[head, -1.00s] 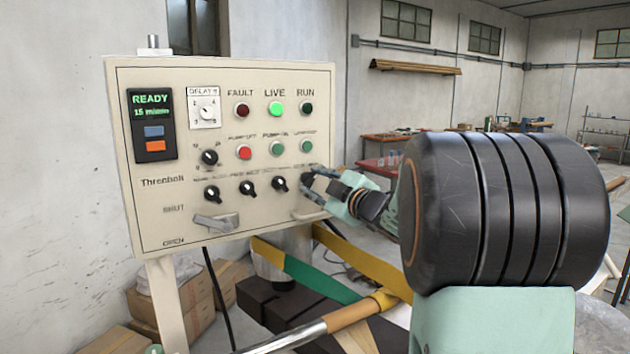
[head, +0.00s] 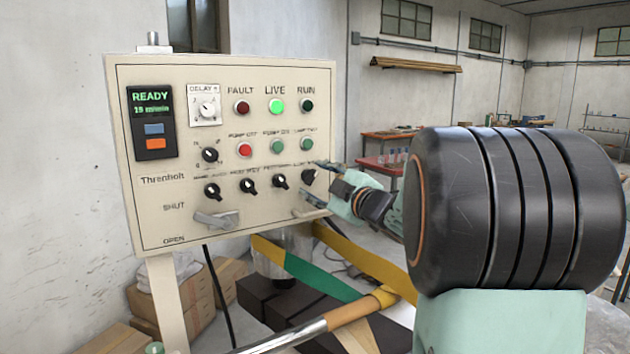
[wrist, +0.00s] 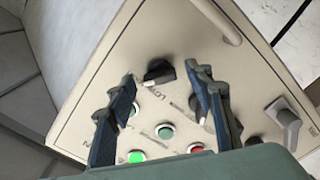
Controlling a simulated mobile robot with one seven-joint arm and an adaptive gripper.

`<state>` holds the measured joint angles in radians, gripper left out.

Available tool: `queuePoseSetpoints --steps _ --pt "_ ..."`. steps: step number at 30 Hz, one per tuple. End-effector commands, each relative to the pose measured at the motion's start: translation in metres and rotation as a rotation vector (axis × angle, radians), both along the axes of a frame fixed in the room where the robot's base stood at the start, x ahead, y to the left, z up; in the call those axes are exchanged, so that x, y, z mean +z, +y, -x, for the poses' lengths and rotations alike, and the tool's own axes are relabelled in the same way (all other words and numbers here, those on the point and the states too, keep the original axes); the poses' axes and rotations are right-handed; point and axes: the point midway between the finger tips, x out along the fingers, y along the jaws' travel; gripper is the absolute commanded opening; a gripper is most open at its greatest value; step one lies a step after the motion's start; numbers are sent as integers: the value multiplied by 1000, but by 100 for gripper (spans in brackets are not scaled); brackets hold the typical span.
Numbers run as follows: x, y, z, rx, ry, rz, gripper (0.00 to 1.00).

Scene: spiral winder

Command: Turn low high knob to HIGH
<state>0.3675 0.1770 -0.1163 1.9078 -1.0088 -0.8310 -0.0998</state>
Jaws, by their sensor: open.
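The low high knob (head: 308,177) is the black rotary knob at the right end of the bottom knob row on the cream control panel (head: 190,240). In the wrist view the knob (wrist: 158,71) shows between my fingertips, with a LOW label beside it. Which way it points is hard to read, and HIGH is not legible. My gripper (head: 317,181) is open at the panel's right side, one finger above the knob and one below. In the wrist view my gripper (wrist: 162,76) has its blue-grey fingers spread on either side of the knob, with visible gaps.
A neighbouring black knob (head: 280,181) sits left of it; my right finger partly covers one in the wrist view. Lamps and buttons, including a green button (head: 307,145), are above. A grey lever (head: 215,220) is lower left. Yellow-green straps (head: 320,283) cross below the panel.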

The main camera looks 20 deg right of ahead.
Motion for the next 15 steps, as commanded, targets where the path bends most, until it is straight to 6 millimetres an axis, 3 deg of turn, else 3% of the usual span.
queuePoseSetpoints --steps 9,15 --pt "2 -14 64 -3 -3 -1 48" --pt "1 -19 96 -2 -1 0 48"
